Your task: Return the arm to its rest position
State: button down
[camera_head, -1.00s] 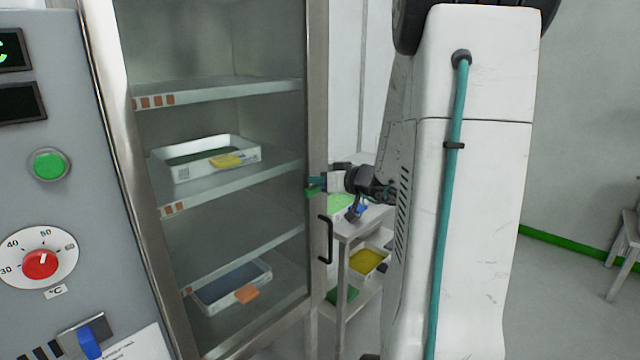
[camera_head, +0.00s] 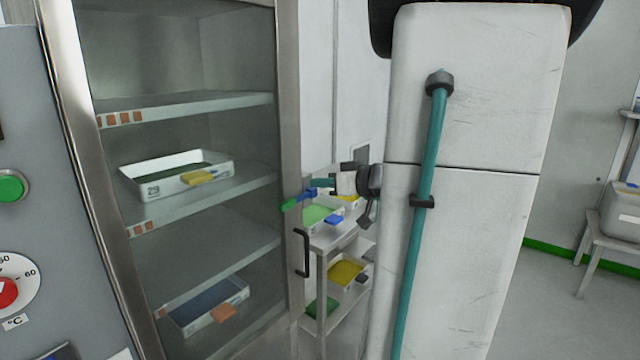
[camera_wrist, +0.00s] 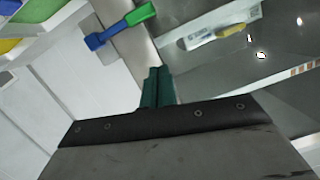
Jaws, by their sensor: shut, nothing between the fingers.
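A blue and green lever-like part (camera_head: 298,200) is close to the fingertips in the head view. In the wrist view it lies against the steel frame (camera_wrist: 135,45), apart from the fingers.
The cabinet holds a white tray (camera_head: 134,183) on a middle shelf and a blue-lined tray (camera_head: 183,325) lower down. A black handle (camera_head: 302,252) projects from its frame. A cart (camera_head: 335,238) with several trays stands behind. A stool-like stand (camera_head: 598,240) is at right; floor before it is clear.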

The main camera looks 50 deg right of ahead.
dwell(0.4)
jog(key=s+a+f+m+g+y, duration=0.25)
jog(key=a+g, duration=0.25)
jog(key=a, duration=0.5)
jog(key=s+a+f+m+g+y, duration=0.2)
jog(key=s+a+f+g, duration=0.25)
jog(key=a, duration=0.45)
jog(key=s+a+r+n+g+h, duration=0.2)
jog(key=s+a+n+g+h, duration=0.2)
jog(key=s+a, duration=0.4)
jog(key=a+n+h, duration=0.1)
jog(key=a+n, duration=0.1)
jog(key=a, duration=0.1)
jog(key=shift+a+r, duration=0.15)
jog(key=shift+r, duration=0.2)
jog(key=shift+s+g+h, duration=0.1)
jog(key=shift+g+h, duration=0.15)
